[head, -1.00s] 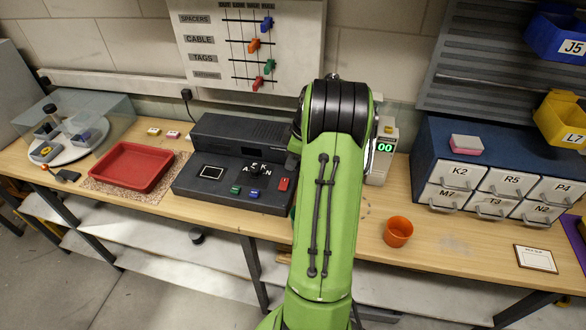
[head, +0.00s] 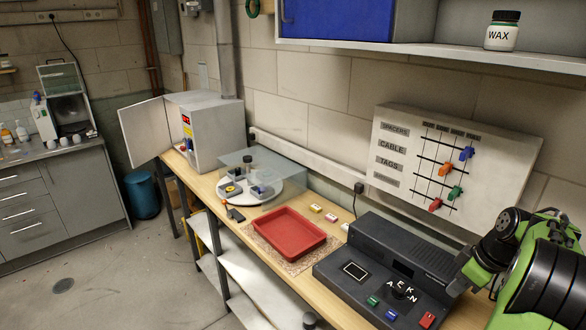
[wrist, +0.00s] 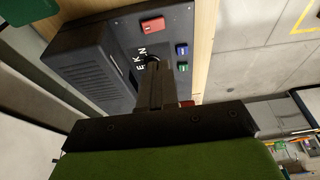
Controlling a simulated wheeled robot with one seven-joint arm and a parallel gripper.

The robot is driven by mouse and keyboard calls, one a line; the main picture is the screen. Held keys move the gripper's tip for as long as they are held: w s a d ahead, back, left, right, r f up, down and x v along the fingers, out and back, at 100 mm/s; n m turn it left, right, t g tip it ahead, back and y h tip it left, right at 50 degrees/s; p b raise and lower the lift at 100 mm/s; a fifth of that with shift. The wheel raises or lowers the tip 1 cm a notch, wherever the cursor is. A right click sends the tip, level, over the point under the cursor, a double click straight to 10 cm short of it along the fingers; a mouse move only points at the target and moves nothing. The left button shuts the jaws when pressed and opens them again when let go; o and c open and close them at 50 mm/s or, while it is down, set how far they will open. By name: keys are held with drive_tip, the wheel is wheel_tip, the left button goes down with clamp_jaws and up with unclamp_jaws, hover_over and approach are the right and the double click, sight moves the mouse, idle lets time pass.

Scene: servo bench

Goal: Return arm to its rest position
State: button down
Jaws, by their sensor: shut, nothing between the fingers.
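My green and black arm shows at the lower right edge of the head view, bent over the right end of the dark control console (head: 400,268). My gripper (wrist: 153,66) shows in the wrist view, its dark fingers shut together with nothing between them. Its tips appear in front of the console's lettered dial (wrist: 140,60); I cannot tell whether they touch it. In the head view the fingers are not clear. The console has a red button (head: 427,320), a blue one (head: 391,314) and a green one (head: 373,301).
A red tray (head: 290,236) lies on the bench left of the console. Beyond it are a turntable (head: 272,197) under a clear cover and a grey cabinet (head: 213,125) with its door open. A slider board (head: 395,130) stands behind. The floor (head: 120,280) at left is clear.

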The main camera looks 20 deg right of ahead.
drive_tip(key=w+a+r+m+h, duration=0.1)
drive_tip(key=a+r, duration=0.4)
drive_tip(key=a, duration=0.7)
drive_tip(key=a+r+m, duration=0.1)
drive_tip(key=a+r, duration=0.4)
drive_tip(key=a, duration=0.7)
drive_tip(key=s+a+f+m+t, duration=0.1)
drive_tip(key=s+a+m+t, duration=0.1)
drive_tip(key=s+a, duration=0.8)
drive_tip(key=s, duration=0.2)
drive_tip(key=shift+s+a+f+m+t, duration=0.2)
drive_tip(key=shift+s+a+m+t, duration=0.1)
drive_tip(key=shift+s+a, duration=0.1)
